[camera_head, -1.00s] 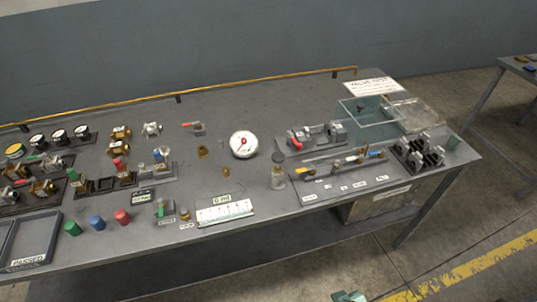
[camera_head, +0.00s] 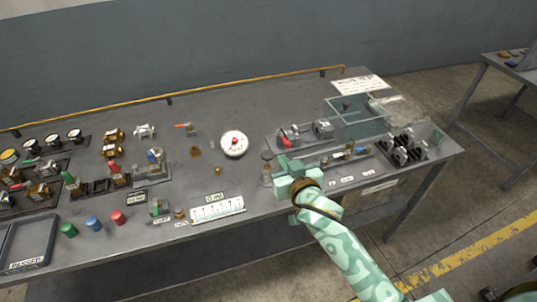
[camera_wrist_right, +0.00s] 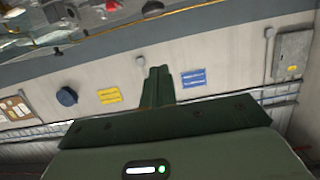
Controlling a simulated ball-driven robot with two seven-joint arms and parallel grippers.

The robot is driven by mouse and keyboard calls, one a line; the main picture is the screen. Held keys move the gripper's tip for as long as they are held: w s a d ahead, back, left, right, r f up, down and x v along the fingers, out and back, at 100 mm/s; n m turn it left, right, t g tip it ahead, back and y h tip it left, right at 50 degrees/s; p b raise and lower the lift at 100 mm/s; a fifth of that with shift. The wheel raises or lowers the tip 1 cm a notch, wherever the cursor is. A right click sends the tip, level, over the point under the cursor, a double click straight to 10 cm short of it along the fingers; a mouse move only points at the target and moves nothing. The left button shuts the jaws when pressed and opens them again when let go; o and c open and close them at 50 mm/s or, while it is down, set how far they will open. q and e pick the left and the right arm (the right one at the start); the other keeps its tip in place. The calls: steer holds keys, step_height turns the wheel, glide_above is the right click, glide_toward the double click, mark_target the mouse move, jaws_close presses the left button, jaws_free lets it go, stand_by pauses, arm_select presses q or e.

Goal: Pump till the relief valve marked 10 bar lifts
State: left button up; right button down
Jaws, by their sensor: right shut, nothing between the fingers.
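My right gripper (camera_head: 283,161) is over the front right part of the bench, its fingers together and empty; they also show shut in the right wrist view (camera_wrist_right: 158,84). It is just right of a small clear bottle (camera_head: 266,172) and in front of a grey fixture with a red part (camera_head: 290,136). Several small valves lie on the left, one brass (camera_head: 114,135). No 10 bar marking is legible. My left gripper is not in view.
A clear open box (camera_head: 345,122) stands at the back right, beside a dark rack (camera_head: 405,150). Red, blue and green caps stand at the front left, near a PASSED tray (camera_head: 27,264).

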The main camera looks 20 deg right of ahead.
steer(key=b, duration=0.2)
glide_above(271, 155)
steer(key=s, duration=0.3)
step_height(271, 155, down, 2)
steer(key=f, duration=0.1)
steer(key=w+f+b, duration=0.1)
steer(key=f, duration=0.1)
steer(key=shift+w+a+f, duration=0.15)
steer(key=shift+a+f, duration=0.1)
steer(key=shift+f, duration=0.5)
step_height(271, 155, down, 4)
steer(key=b, duration=0.3)
steer(key=shift+r, duration=0.15)
